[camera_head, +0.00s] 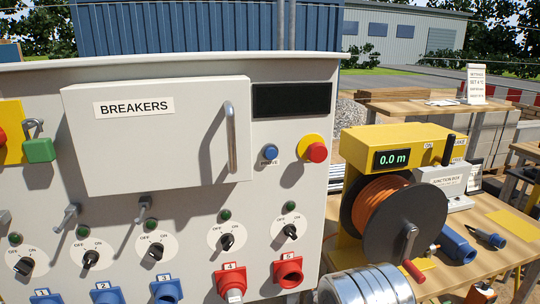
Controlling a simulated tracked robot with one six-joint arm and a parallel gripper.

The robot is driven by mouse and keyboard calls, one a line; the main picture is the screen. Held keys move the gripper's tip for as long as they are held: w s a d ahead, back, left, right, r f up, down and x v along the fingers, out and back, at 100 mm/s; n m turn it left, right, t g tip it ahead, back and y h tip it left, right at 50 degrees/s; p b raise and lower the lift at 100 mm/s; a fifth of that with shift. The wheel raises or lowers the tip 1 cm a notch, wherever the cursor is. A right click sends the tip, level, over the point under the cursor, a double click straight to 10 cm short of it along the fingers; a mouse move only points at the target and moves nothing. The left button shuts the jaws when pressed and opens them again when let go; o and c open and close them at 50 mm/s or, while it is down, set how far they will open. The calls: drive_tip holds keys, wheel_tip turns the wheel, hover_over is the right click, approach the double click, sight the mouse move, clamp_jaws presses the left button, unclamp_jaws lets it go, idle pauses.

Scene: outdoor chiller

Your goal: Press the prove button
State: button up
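The prove button is a small round blue button (270,152) on the front of the grey panel (280,70). A small label under it seems to read PROVE. It sits below the dark display (291,99), which shows no reading, and to the left of a red mushroom button (317,152) on a yellow disc. Nothing covers the blue button. I cannot tell from this view whether it is pressed in. My gripper is not in view.
The BREAKERS door (160,150) is closed; its handle (231,138) stands out left of the button. Rotary switches and coloured sockets line the panel below. A cable reel (402,225) stands on the wooden table at right.

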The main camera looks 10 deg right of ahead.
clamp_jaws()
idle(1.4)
